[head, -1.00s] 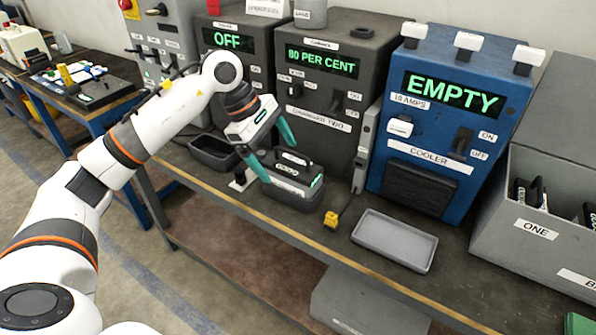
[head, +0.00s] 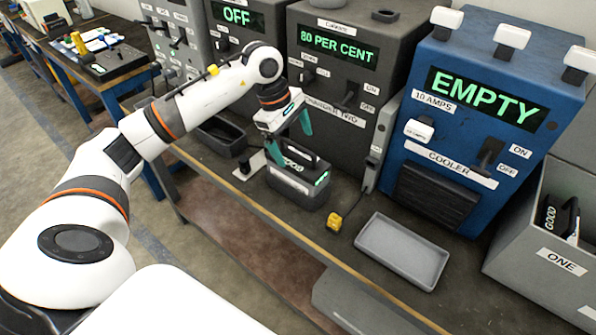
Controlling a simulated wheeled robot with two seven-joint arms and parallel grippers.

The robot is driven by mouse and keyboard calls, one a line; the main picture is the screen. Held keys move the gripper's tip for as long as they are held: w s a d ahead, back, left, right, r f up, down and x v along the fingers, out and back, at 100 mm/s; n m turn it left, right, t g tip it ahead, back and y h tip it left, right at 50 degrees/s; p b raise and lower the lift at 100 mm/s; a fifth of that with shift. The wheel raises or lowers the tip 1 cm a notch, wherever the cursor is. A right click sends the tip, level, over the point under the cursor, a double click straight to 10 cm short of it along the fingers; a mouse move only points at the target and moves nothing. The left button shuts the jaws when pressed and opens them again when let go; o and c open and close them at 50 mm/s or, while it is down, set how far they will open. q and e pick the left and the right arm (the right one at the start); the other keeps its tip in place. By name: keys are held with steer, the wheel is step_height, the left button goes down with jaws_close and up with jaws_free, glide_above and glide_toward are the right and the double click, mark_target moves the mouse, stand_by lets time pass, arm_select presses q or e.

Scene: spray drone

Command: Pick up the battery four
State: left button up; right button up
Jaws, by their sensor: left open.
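A dark battery (head: 302,165) with a black handle and a green lit strip sits in the grey tray (head: 292,192) of the charger reading 80 PER CENT (head: 338,75). Its label is too small and partly hidden, so I cannot tell whether it is number four. My left gripper (head: 288,143) is open, with teal fingers pointing down just above and behind the battery's handle. I cannot tell whether a finger touches it. My right gripper is not in view.
An empty grey tray (head: 402,251) and a small yellow object (head: 335,221) lie on the bench. The blue cooler (head: 475,120) reads EMPTY. A grey bin (head: 540,270) marked ONE holds another battery (head: 556,218) at right. An empty tray (head: 222,138) stands left of the gripper.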

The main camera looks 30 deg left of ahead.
mark_target(296, 146)
arm_select(q)
steer(key=shift+p+x, duration=0.6)
steer(key=shift+x, duration=1.8)
steer(key=shift+a, duration=0.1)
jaws_close()
steer(key=shift+w+r, duration=0.2)
steer(key=shift+r, duration=0.05)
